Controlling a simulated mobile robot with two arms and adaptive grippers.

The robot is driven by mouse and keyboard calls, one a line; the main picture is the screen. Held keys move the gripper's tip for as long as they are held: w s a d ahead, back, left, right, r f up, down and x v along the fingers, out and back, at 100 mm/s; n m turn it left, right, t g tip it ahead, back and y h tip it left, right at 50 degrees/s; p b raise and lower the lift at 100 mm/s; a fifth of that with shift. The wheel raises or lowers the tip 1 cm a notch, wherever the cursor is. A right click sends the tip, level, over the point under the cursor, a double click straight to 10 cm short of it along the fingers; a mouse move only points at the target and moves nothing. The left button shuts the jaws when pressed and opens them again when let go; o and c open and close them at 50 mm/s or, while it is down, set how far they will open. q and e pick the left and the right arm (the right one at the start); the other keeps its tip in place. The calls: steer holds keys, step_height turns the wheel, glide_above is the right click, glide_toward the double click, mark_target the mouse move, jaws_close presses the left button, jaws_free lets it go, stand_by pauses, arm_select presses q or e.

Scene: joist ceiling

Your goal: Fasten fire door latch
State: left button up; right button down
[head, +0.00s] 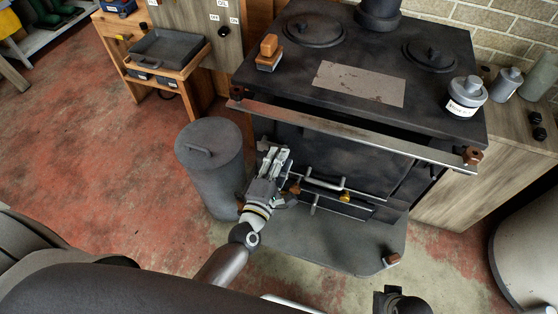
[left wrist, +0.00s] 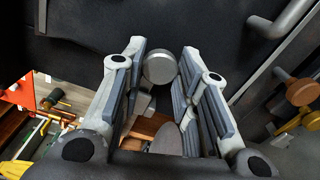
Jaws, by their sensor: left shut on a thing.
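My left gripper (head: 273,160) is at the left part of the dark stove's front, by the fire door (head: 335,152). In the left wrist view, a round grey metal knob end (left wrist: 159,68) sits between the finger pads of the left gripper (left wrist: 160,85). The gripper is shut on this piece, which seems to be the latch handle; the fingers hide most of it in the head view. Right of the gripper, metal rods (head: 325,184) with brass-coloured ends cross the stove front. My right gripper's fingers do not show.
A steel rail (head: 350,131) runs along the stove front above the door. A lidded dark bin (head: 210,160) stands close left of the gripper. A brush-like block (head: 269,53) and a labelled pot (head: 466,97) stand on the stove top (head: 430,95). A dark floor plate (head: 340,243) lies below.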

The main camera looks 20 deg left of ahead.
arm_select(q)
steer(key=shift+n, duration=0.3)
steer(key=o, duration=1)
steer(key=shift+s, duration=0.1)
steer(key=s, duration=1.1)
steer(key=shift+s+a, duration=0.25)
steer(key=shift+s, duration=0.15)
